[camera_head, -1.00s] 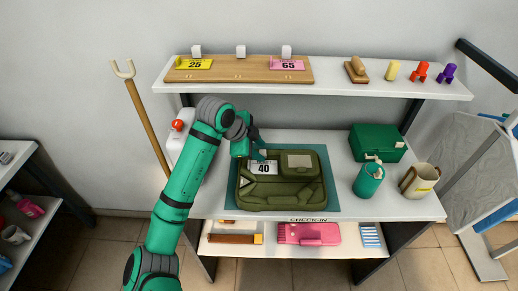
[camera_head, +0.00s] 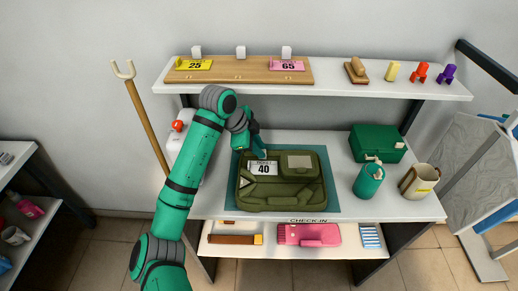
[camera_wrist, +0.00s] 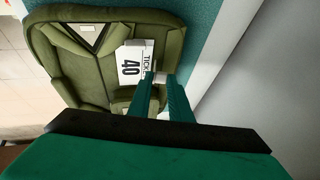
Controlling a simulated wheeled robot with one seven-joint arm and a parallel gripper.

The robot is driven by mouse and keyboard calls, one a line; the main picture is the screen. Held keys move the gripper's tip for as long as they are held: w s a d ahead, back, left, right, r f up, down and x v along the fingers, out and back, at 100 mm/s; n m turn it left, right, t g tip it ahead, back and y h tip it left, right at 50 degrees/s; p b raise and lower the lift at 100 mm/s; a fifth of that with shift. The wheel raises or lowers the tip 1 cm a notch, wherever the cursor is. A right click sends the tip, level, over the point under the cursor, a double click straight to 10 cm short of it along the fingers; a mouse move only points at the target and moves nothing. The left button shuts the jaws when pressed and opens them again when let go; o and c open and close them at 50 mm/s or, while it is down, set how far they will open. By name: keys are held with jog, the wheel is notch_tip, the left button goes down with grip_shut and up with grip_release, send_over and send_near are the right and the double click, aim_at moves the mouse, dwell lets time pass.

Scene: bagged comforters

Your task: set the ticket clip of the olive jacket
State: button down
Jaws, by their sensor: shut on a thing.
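The olive jacket (camera_head: 290,193) lies folded on a teal mat (camera_head: 328,205) on the counter. A white ticket marked 40 (camera_head: 263,169) lies on its upper left part; it also shows in the wrist view (camera_wrist: 130,66). My gripper (camera_head: 259,152) is at the ticket's top edge. In the wrist view my gripper (camera_wrist: 163,80) is shut on a small pale clip (camera_wrist: 161,77) at the ticket's end. The fingers hide part of the clip, so I cannot tell how it grips the jacket.
A wooden board with yellow ticket 25 (camera_head: 194,64) and pink ticket 65 (camera_head: 287,65) is on the upper shelf (camera_head: 340,88). A green case (camera_head: 377,144), green canister (camera_head: 369,180) and cream jug (camera_head: 418,181) stand right. A white bottle (camera_head: 181,135) is behind my arm.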

jog(key=c, duration=1.7)
grip_release()
jog(key=shift+o, duration=0.2)
jog(key=shift+a+r, duration=0.25)
jog(key=shift+r, duration=0.2)
jog(key=shift+a+v, duration=0.2)
jog(key=shift+v, duration=0.95)
jog(key=s+a, duration=0.6)
jog(key=a, duration=0.3)
jog(key=shift+s+a+f, duration=0.15)
jog(key=shift+s+a, duration=0.15)
jog(key=shift+s, duration=0.1)
